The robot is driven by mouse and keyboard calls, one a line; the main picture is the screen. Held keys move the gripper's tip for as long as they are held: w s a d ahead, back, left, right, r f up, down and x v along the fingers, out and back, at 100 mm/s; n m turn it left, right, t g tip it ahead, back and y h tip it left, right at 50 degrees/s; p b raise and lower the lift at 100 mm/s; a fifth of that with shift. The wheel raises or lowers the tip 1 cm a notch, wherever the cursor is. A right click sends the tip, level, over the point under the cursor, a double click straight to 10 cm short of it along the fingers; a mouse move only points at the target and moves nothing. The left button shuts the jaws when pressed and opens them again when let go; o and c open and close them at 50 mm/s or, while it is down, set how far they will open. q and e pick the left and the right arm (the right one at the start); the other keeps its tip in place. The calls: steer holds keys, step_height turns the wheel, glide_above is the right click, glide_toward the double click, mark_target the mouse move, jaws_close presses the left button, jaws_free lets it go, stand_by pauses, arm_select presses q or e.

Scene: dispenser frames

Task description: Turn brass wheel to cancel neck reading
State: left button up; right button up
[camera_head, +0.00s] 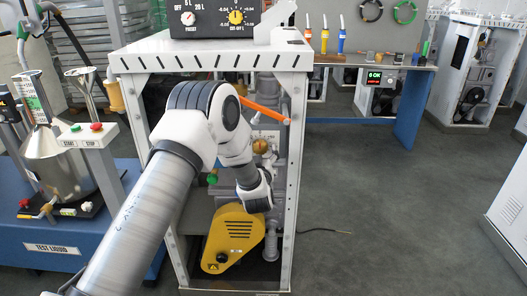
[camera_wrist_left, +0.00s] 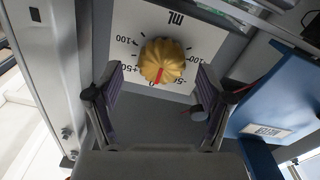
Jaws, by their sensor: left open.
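A ribbed brass wheel (camera_wrist_left: 163,58) sits on a white dial plate (camera_wrist_left: 118,22) marked ML in the left wrist view. A red mark on the wheel points close to the 0, between +50 and -50. My left gripper (camera_wrist_left: 158,75) is open, with its two fingers apart and the wheel between and beyond their tips. I cannot tell whether they touch it. In the head view my left arm reaches into the white dispenser frame (camera_head: 290,170), and its fingers are hidden. A round brass part (camera_head: 261,146) shows just above my wrist there. My right gripper is out of view.
A yellow housing (camera_head: 235,238) stands low in the frame, under my wrist. An orange bar (camera_head: 264,109) crosses the frame above. A black panel with knobs (camera_head: 212,18) sits on top.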

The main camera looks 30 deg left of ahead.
arm_select(q)
steer(key=x, duration=0.2)
steer(key=shift+w+a, duration=0.2)
steer(key=c, duration=1.2)
steer(key=shift+o, duration=0.2)
steer(key=shift+f+n+b, duration=0.2)
steer(key=shift+n+b, duration=0.75)
steer(key=shift+n, duration=0.05)
steer(key=n+b, duration=0.2)
steer(key=n, duration=0.1)
steer(key=shift+b, duration=0.35)
steer(key=n+b, duration=0.2)
steer(key=n, duration=0.1)
steer(key=shift+d+n+b, duration=0.1)
steer(key=shift+n+b, duration=0.2)
steer(key=shift+b, duration=0.1)
steer(key=shift+r+n+b, duration=0.15)
steer(key=shift+n+b, duration=0.15)
steer(key=shift+n, duration=0.1)
